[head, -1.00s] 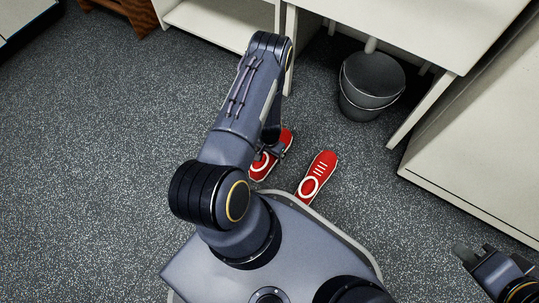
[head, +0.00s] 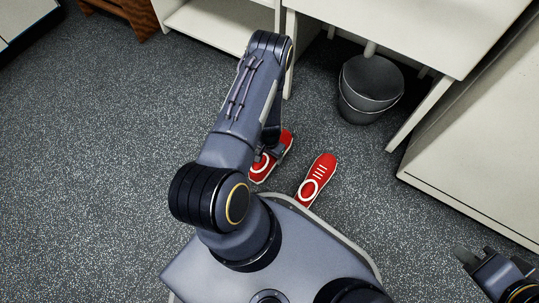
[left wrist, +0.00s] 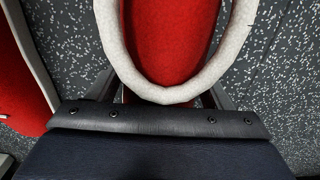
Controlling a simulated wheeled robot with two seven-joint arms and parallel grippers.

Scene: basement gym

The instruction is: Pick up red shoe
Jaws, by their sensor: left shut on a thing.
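Two red shoes with white trim are on the speckled floor in front of my base. The left one (head: 284,143) is partly hidden by my left arm. My left gripper (head: 267,158) is at this shoe, mostly hidden behind the arm, and is shut on it. In the left wrist view the held red shoe (left wrist: 170,40) fills the top middle, its pale rim between the fingers. The other red shoe (head: 317,177) lies just to the right, and its edge shows in the left wrist view (left wrist: 20,90). My right gripper (head: 474,252) is open and empty at the lower right.
A dark grey bucket (head: 371,85) stands under a white desk (head: 420,25) beyond the shoes. A white cabinet (head: 480,150) is at the right and a white shelf unit (head: 215,22) at the top. The floor at left is clear.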

